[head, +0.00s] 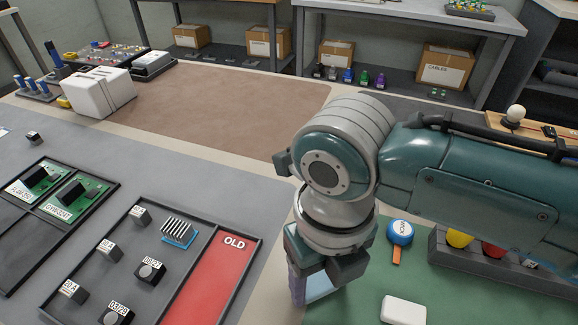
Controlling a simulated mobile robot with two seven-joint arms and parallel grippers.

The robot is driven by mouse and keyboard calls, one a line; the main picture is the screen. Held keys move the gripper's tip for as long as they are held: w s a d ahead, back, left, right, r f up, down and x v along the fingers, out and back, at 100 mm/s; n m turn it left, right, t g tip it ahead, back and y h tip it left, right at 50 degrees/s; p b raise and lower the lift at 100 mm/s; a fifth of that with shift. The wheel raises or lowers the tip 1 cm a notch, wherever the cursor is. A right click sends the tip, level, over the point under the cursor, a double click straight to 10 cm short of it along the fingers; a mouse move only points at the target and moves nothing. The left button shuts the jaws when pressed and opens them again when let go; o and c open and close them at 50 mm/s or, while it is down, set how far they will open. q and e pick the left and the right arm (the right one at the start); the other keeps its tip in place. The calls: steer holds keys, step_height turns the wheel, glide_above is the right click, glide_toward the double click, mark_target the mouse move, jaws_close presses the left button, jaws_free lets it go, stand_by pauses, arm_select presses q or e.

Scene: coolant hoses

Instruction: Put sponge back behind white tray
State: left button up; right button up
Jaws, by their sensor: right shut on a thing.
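My right gripper (318,278) points down at the lower middle of the head view, above the edge between the pale tabletop and the green mat. It is shut on a pale blue and lilac block, which looks like the sponge (320,286); the gripper hides its upper part. I cannot make out a tray that is clearly white. A small white rounded block (403,310) lies on the green mat to the right of the gripper. My left gripper is not in view.
A dark divided tray (250,258) with a red OLD section and small parts lies left of the gripper. A blue round tool (399,232) and a grey rack (440,252) with coloured cups are to the right. A white box-like thing (100,92) stands far left. The brown mat (215,108) is mostly clear.

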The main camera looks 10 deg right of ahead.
mark_target(319, 284)
steer(key=o, duration=1.2)
step_height(319, 284, up, 11)
steer(key=s+a+m+y+p, duration=0.2)
steer(key=s+m+p, duration=0.1)
steer(key=m+p, duration=0.15)
steer(key=s+d+m+t, duration=0.1)
steer(key=s+d+m, duration=0.2)
steer(key=m, duration=0.7)
steer(key=s+d+r+m+t+h, duration=0.1)
steer(key=d+m, duration=0.3)
steer(key=m, duration=0.7)
steer(key=s+d+m+t+b, duration=0.1)
steer(key=s+d+m, duration=0.3)
steer(key=m, duration=0.6)
steer(key=shift+s+d+r+m+t+h, duration=0.15)
steer(key=shift+s+m+t+h, duration=0.2)
steer(key=shift+t+h, duration=0.05)
